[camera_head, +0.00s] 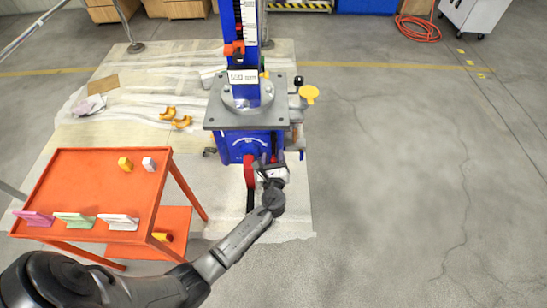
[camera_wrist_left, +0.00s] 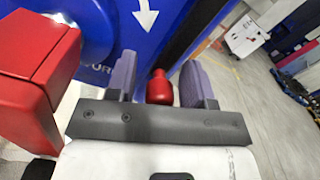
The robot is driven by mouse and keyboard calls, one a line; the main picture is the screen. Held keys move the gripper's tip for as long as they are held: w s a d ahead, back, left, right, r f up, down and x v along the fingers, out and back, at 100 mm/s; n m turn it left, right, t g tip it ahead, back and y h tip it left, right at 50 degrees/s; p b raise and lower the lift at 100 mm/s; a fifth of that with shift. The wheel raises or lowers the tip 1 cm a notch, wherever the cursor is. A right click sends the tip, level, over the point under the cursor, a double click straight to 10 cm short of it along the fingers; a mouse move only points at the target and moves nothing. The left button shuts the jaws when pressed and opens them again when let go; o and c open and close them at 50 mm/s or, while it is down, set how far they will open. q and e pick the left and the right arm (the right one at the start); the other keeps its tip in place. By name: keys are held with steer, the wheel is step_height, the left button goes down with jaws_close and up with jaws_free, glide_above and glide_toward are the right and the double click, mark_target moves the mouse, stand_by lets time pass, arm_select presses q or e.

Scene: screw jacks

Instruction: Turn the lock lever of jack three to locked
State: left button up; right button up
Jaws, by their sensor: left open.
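The blue jack (camera_head: 240,145) stands upright at the centre of the head view, with a grey plate (camera_head: 222,116) on it and a blue column above. A red arm (camera_head: 249,172) is on its front, and shows as a large red block (camera_wrist_left: 40,85) at left in the left wrist view. My left gripper (camera_head: 268,160) is open in front of the jack's lower face. In the left wrist view, a small round red knob (camera_wrist_left: 159,88) sits between its two fingers, with gaps beside it. I cannot tell whether this knob is the lock lever's end. A white arrow (camera_wrist_left: 146,14) marks the blue face beyond.
An orange table (camera_head: 90,185) with coloured tags and small blocks stands at left. A yellow knob (camera_head: 309,93) sticks out at the jack's right. Orange clamps (camera_head: 180,122) lie on the floor sheet. The floor (camera_head: 420,200) at right is clear.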

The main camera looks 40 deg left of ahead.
arm_select(q)
steer(key=shift+c, duration=0.3)
jaws_close()
stand_by(0.3)
